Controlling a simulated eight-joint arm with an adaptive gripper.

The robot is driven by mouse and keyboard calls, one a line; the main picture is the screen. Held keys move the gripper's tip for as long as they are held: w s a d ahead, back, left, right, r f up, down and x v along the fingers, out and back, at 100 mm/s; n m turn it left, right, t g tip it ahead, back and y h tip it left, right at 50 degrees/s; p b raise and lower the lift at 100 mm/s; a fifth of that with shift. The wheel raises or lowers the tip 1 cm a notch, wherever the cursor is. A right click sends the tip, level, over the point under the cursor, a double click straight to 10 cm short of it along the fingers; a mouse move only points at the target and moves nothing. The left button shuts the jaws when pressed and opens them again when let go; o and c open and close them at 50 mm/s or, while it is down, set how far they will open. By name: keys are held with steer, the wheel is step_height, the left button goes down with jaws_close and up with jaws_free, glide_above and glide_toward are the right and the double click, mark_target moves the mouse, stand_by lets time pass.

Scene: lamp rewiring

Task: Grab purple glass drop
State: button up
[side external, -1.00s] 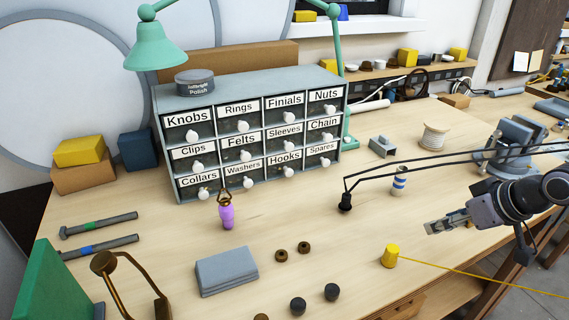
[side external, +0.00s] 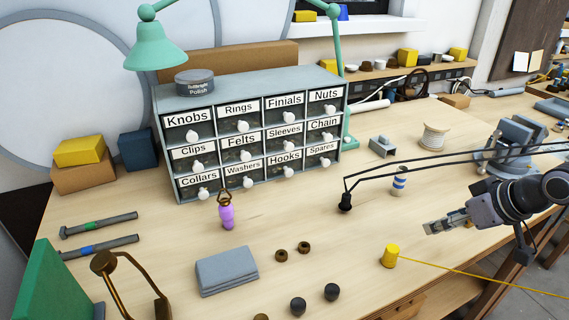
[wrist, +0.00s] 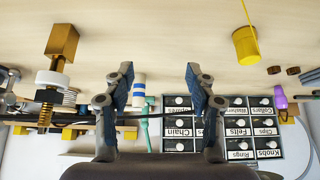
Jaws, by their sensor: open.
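The purple glass drop (side external: 227,215) stands on the bench in front of the drawer cabinet, below the Collars and Washers drawers, with a brass-coloured loop on top. It shows at the right edge of the wrist view (wrist: 281,101). My gripper (side external: 432,228) is at the right of the side view, well to the right of the drop and above the bench. In the wrist view its two fingers (wrist: 157,78) are spread apart with nothing between them.
The drawer cabinet (side external: 255,143) stands behind the drop. A folded grey cloth (side external: 226,271) and brown rings (side external: 281,255) are in front.

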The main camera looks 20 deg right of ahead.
steer(key=w+a+r+n, duration=0.1)
steer(key=w+a+r, duration=0.5)
steer(key=w, duration=0.2)
steer(key=n+g+y, duration=0.2)
steer(key=n+g, duration=0.1)
glide_above(223, 202)
steer(key=s+d, duration=0.1)
steer(key=s, duration=0.2)
steer(key=x, duration=0.4)
steer(key=shift+w+f, duration=0.3)
steer(key=shift+w, duration=0.05)
steer(key=shift+d+x, duration=0.2)
steer(key=shift+x, duration=1.3)
steer(key=shift+d+x, duration=0.15)
steer(key=shift+x, duration=1.35)
steer(key=shift+f, duration=0.1)
jaws_close()
